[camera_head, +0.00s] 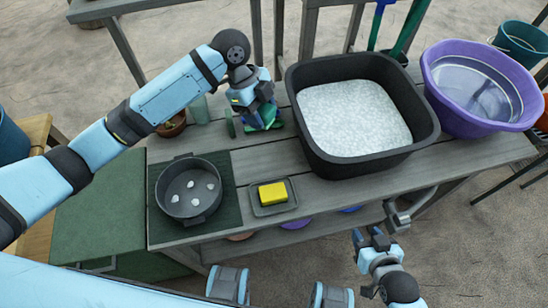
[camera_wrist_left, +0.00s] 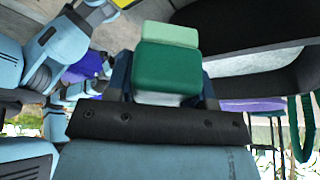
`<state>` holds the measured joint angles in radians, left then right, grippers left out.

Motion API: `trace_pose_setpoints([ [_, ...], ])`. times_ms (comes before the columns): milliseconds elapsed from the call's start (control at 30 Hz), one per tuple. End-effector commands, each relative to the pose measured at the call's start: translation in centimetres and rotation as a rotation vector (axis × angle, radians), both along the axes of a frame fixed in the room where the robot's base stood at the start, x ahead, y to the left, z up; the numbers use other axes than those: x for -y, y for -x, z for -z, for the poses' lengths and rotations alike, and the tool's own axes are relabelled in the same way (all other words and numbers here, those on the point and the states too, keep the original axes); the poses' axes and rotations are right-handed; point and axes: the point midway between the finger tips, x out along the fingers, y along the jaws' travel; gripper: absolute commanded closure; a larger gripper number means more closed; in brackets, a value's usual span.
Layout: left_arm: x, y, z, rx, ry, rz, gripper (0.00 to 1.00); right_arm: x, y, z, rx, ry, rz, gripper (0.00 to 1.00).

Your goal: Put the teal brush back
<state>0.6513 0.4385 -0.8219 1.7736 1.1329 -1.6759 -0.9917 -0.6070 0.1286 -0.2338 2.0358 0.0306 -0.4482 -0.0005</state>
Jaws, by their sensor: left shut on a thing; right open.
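My left gripper (camera_head: 262,118) is at the back of the bench, left of the black tub, pointing down and shut on the teal brush (camera_head: 250,119). In the left wrist view the teal brush (camera_wrist_left: 168,66) is a dark teal block between the fingers (camera_wrist_left: 165,90), with a paler green part beyond it. The gripper hides much of it in the head view, so I cannot tell whether it touches the bench. My right gripper (camera_head: 371,240) is open and empty in front of the bench's front edge.
A black tub (camera_head: 428,130) of pale material and a purple basin (camera_head: 440,85) fill the right. A pot (camera_head: 188,220) with pale lumps stands on a dark mat (camera_head: 228,222). A yellow sponge (camera_head: 272,193) lies on a small tray (camera_head: 290,207). The planks between sponge and gripper are clear.

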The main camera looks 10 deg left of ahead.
Motion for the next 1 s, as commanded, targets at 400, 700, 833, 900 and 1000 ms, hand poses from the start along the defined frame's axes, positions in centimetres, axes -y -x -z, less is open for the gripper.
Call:
trace_pose_setpoints([
  [400, 0.0, 0.2, 7.1, -0.004, -0.003, 0.012, 0.74, -0.3, 0.1, 0.8, -0.008, -0.009, 0.002, 0.57],
  [700, 0.0, 0.2, 14.1, -0.001, -0.001, 0.012, 0.74, -0.2, 0.1, 1.2, -0.012, -0.010, 0.007, 0.57],
  [833, 0.0, 0.2, 15.3, 0.000, -0.001, 0.013, 0.74, -0.1, 0.0, 1.2, -0.013, -0.010, 0.009, 0.57],
  [900, 0.0, 0.2, 15.7, 0.000, -0.001, 0.013, 0.74, -0.1, 0.0, 1.2, -0.013, -0.010, 0.009, 0.57],
  [1000, 0.0, 0.2, 16.6, 0.000, -0.001, 0.012, 0.74, -0.1, 0.0, 1.3, -0.013, -0.010, 0.009, 0.57],
])
